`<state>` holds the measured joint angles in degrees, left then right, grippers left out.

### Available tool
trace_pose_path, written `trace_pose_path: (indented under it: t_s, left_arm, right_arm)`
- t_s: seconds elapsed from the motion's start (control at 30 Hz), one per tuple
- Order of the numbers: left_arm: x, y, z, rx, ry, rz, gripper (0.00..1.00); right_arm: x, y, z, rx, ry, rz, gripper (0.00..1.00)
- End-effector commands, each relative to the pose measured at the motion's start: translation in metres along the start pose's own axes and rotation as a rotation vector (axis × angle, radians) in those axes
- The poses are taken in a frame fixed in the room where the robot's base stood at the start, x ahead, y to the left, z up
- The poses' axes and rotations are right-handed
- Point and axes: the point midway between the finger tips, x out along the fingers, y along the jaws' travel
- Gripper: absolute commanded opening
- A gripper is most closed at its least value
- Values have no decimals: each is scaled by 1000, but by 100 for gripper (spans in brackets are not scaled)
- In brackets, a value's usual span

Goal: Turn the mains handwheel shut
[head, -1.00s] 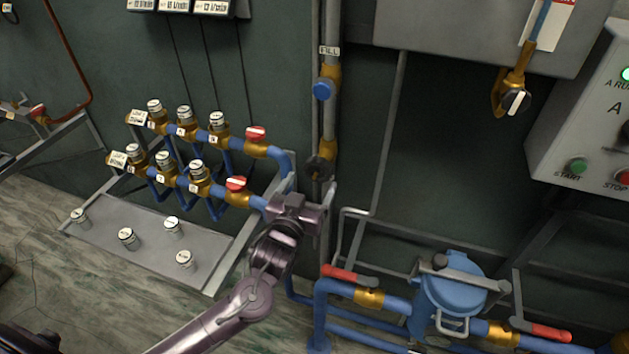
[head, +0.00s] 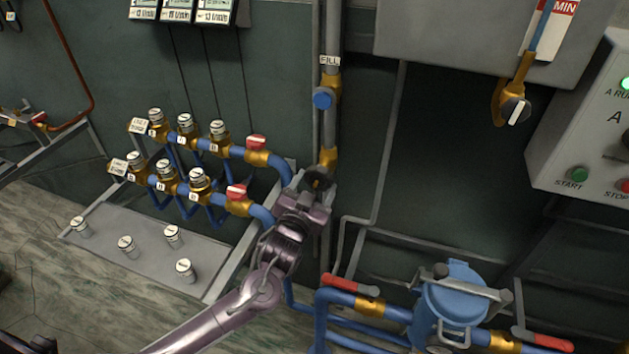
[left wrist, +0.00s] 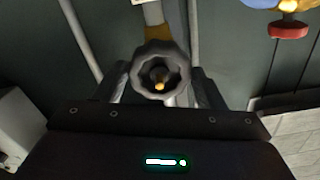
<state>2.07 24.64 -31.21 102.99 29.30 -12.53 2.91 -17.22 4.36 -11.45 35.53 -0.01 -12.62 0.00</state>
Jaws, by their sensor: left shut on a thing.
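The mains handwheel is a dark, lobed wheel (left wrist: 160,70) with a brass centre. In the left wrist view it sits between the two fingers of my left gripper (left wrist: 160,92). In the head view the handwheel (head: 318,178) is on the vertical pipe below the blue knob, partly hidden by my gripper. My left gripper (head: 312,196) reaches it from below and is shut on its rim. My right gripper is not in view.
Blue manifold pipes with red-handled valves (head: 237,191) are close on the left. A blue strainer pot (head: 452,292) and red lever valves (head: 350,285) stand at the lower right. A grey control panel (head: 580,130) is on the right.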

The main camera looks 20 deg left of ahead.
Motion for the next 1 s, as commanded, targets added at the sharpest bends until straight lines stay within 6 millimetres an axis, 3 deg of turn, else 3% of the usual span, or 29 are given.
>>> trace_pose_path:
  t_s: [0.2, 0.57, 1.0]
  left_arm:
    - [0, -1, -3, 140, 4, 0, 36]
    - [0, -1, -4, 167, 5, -1, 36]
    - [0, -2, -4, 546, 5, -2, 36]
  right_arm:
    - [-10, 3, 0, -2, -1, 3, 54]
    - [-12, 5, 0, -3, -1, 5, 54]
    - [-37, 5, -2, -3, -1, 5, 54]
